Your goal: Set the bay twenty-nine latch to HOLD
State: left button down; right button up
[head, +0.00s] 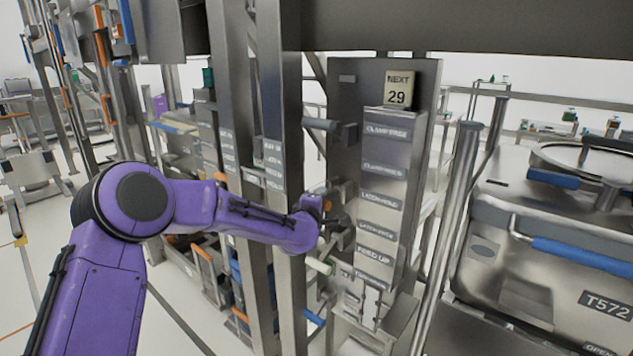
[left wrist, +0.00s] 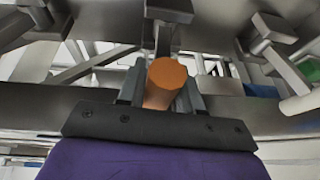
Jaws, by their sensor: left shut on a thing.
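A tall grey panel (head: 345,115) stands upright near the middle of the head view. Below the sign is a column of label plates; one seems to read LATCH/HOLD (head: 381,199), though the small print is blurred. Several levers stick out from the panel's left side. My left gripper (head: 328,212) is beside the panel at about the height of the latch labels. In the left wrist view the left gripper (left wrist: 160,92) is shut on an orange-ended handle (left wrist: 167,82). My right gripper is out of view.
Upright metal posts (head: 277,120) stand close to my left forearm, left of the panel. A round steel rail (head: 452,220) and a large steel vessel marked T572 (head: 560,270) with blue handles are on the right. A wide dark beam (head: 450,28) crosses above.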

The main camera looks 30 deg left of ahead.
pick_arm(q)
notch_tip(320, 180, up, 2)
jog(key=shift+w+r+g+p, duration=0.15)
jog(key=shift+g+p, duration=0.45)
jog(key=shift+p, duration=0.45)
jog(key=shift+w+r+p, duration=0.25)
jog(key=shift+r+p, duration=0.15)
jog(key=shift+p, duration=0.1)
jog(key=shift+r, duration=0.2)
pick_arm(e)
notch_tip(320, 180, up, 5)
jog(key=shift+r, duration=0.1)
pick_arm(q)
jog(key=shift+w+r, duration=0.15)
jog(key=shift+r, duration=0.2)
jog(key=c, duration=0.8)
grip_release()
jog(key=shift+c, duration=0.2)
jog(key=shift+d+f, duration=0.15)
jog(key=shift+f, duration=0.15)
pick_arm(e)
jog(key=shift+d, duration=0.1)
